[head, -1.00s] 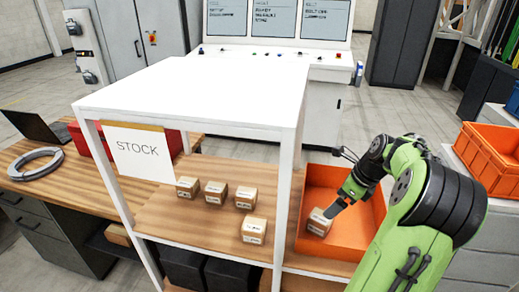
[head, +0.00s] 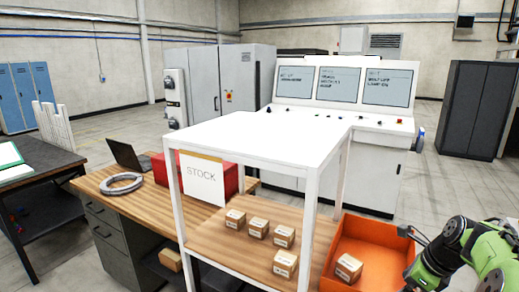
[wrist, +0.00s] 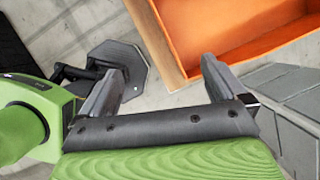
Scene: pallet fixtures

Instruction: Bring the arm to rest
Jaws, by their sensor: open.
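My green arm (head: 485,262) stands at the right edge of the head view, beside the orange bin. My gripper (wrist: 160,80) shows in the wrist view with its two dark fingers spread apart and nothing between them. Past the fingers are the grey floor and the orange bin's wall (wrist: 190,45). In the head view the fingertips are hard to make out. One small cardboard box (head: 348,268) lies in the orange bin (head: 375,235), apart from my arm.
A white-framed shelf (head: 265,135) with a STOCK sign (head: 202,178) holds several small boxes (head: 258,228) on its wooden board. A wooden desk (head: 130,200) with a laptop (head: 130,155) stands left. A console (head: 340,100) stands behind. Floor is open at the back right.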

